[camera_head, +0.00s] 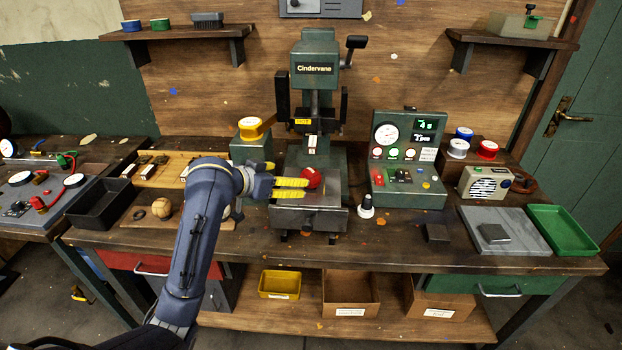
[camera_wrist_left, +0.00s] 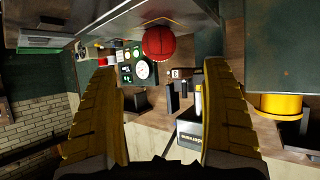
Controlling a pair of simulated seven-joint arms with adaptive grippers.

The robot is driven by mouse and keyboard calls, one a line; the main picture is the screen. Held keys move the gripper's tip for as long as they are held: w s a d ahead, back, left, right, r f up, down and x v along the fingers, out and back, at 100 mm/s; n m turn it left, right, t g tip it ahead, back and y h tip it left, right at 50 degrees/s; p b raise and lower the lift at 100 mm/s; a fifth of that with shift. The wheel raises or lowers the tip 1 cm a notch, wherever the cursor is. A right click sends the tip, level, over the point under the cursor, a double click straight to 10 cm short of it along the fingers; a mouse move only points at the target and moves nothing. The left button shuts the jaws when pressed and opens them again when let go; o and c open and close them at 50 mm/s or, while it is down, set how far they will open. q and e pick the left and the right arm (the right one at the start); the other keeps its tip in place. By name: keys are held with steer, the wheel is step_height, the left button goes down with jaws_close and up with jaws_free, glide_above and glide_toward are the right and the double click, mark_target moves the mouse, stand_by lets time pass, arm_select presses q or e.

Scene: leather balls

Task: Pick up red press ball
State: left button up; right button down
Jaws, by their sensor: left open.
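The red press ball (camera_head: 311,178) rests on the flat metal bed (camera_head: 318,218) of the dark green press (camera_head: 314,70) at the middle of the bench. In the left wrist view the red ball (camera_wrist_left: 159,43) shows ahead of the fingers, near the top middle, with ribbed seams. My left gripper (camera_head: 291,188) has yellow ribbed fingers and reaches in from the left at the press bed. It is open, its fingers pointing toward the ball. In the left wrist view the open fingers (camera_wrist_left: 163,115) stand wide apart with nothing between them. My right gripper is in neither view.
A yellow button (camera_head: 250,128) on a green box stands left of the press. A gauge panel (camera_head: 408,160) stands to its right, with a small white-and-black knob (camera_head: 366,206) near it. A tan ball (camera_head: 162,208) lies on a board at left.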

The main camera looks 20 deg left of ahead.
mark_target(306, 176)
arm_select(q)
steer(key=x, duration=0.6)
steer(key=shift+w+d+f, duration=0.1)
steer(key=shift+w+f, duration=0.05)
steer(key=shift+w, duration=0.2)
steer(key=shift+x, duration=1.95)
steer(key=shift+w+d+f, duration=0.25)
steer(key=shift+w+d, duration=0.05)
steer(key=shift+w, duration=0.3)
steer(key=c, duration=1.3)
steer(key=shift+c, duration=0.9)
steer(key=shift+r, duration=0.15)
